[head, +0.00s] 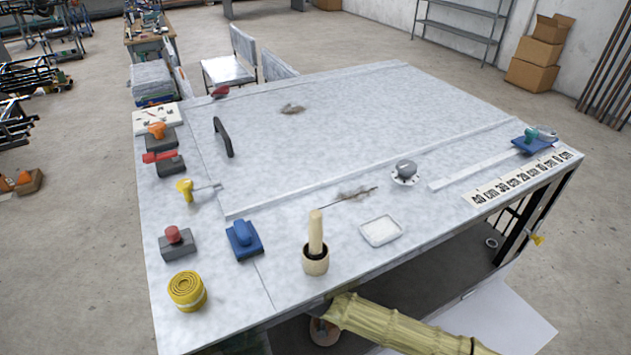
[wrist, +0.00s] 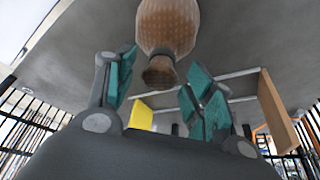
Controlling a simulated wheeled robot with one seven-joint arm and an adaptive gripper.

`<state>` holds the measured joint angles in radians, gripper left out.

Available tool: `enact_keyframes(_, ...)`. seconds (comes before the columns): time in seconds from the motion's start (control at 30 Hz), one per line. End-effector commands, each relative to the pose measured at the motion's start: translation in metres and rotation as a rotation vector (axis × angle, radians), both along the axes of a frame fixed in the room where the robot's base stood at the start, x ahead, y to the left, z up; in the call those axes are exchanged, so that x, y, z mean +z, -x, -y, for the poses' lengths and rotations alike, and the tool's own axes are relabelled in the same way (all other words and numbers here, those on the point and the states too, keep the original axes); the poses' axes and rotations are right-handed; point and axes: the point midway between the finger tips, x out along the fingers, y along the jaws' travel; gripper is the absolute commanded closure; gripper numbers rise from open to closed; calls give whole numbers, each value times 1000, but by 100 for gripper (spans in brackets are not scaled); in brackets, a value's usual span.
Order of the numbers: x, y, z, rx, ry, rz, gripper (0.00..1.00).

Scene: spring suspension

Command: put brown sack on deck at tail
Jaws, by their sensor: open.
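The brown sack (wrist: 168,25) shows at the top middle of the wrist view, with a checked, rounded body and a narrower tied neck (wrist: 160,72) pointing toward my gripper. My gripper (wrist: 158,84) is open, its teal-padded fingers on either side of the neck. A gap shows on both sides, and I see no clear contact. In the head view my gripper is not clearly visible. A small brown rounded thing (head: 323,332) shows below the table's front edge, partly hidden; I cannot tell whether it is the sack. I cannot tell which surface is the deck at the tail.
A pale table (head: 300,130) fills the head view, holding a mortar and pestle (head: 316,255), a white dish (head: 381,231), a yellow coil (head: 187,291) and a blue block (head: 243,239). A dark lower surface (head: 420,275) lies beneath. A yellow thing (wrist: 141,116) shows behind my fingers.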

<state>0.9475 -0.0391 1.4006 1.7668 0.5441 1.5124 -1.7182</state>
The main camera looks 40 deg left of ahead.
Motion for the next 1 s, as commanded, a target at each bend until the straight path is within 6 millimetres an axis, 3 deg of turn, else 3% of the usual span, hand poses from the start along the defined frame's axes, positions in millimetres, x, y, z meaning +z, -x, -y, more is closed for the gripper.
enact_keyframes(0.07, 2, 1, 1, 3, 1, 4, 47)
enact_keyframes(0.6, 1, 91, 43, 5, 0, 1, 47)
enact_keyframes(1.0, 3, 110, 53, 1, 1, 1, 47)
